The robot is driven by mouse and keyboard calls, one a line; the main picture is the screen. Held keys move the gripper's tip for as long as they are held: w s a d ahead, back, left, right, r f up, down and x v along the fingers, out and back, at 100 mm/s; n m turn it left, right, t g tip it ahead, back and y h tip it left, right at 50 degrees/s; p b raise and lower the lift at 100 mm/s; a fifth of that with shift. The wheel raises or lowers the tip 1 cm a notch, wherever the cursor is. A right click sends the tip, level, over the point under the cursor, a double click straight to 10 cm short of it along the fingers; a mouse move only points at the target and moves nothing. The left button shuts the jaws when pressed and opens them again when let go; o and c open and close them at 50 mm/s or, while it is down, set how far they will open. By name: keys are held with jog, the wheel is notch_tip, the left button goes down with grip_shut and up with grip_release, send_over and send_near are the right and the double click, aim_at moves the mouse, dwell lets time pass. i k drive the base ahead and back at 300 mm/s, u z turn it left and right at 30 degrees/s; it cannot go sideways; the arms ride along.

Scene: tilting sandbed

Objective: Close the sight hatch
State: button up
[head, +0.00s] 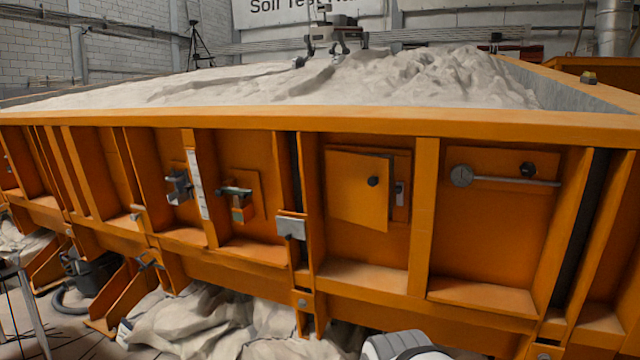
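My gripper is not in view; a white and grey rounded part at the bottom edge looks like part of my arm.
Upright ribs and a lower ledge (362,278) frame the hatch bay. To the right is a panel with a grey disc and rod (500,180); to the left are a grey bracket (291,227) and a lever handle (234,192). Crumpled pale sheeting (210,318) lies below.

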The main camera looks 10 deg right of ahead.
aim_at(358, 185)
jog(key=z, duration=0.1)
jog(key=i, duration=0.8)
jog(key=z, duration=1.45)
